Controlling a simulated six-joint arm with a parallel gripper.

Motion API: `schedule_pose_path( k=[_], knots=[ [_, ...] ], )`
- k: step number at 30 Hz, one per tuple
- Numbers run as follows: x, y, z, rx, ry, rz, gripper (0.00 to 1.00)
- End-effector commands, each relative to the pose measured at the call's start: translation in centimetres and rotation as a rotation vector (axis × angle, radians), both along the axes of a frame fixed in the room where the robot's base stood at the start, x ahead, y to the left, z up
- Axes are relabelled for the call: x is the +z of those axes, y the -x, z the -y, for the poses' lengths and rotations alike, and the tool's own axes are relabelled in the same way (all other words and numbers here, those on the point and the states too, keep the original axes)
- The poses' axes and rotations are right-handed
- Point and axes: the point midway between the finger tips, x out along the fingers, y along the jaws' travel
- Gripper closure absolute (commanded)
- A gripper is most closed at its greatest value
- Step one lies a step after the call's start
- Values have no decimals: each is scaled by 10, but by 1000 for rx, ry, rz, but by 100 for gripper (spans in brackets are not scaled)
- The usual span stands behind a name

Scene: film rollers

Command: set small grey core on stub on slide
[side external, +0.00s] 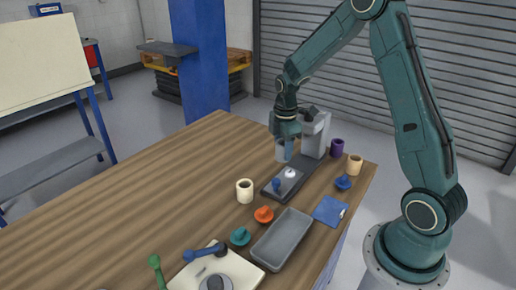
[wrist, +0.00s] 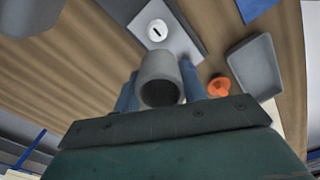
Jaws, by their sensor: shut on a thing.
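My gripper (side external: 285,150) is shut on the small grey core (side external: 281,152), a hollow grey cylinder. In the wrist view the core (wrist: 160,78) sits between the two blue fingers, its open end facing the camera. The white round stub (side external: 290,173) stands on that plate. In the wrist view the stub (wrist: 157,30) shows a dark slot, just beyond the core and uncovered. The core is held above the slide, apart from the stub.
A tall grey block (side external: 316,135) rises at the slide's far end, close to my gripper. Purple (side external: 337,148), tan (side external: 355,164) and cream (side external: 244,191) rollers stand nearby. An orange knob (side external: 264,214) and a grey tray (side external: 282,240) lie in front. The table's left is clear.

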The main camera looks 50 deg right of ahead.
Motion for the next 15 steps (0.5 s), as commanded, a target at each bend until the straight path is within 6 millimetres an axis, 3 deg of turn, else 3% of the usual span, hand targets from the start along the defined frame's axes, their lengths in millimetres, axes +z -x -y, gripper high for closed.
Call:
schedule_pose_path(
  k=[6,15],
  knots=[
    [-11,15,22,-111,0,0,81],
    [-13,17,26,-130,0,0,81]
  ],
)
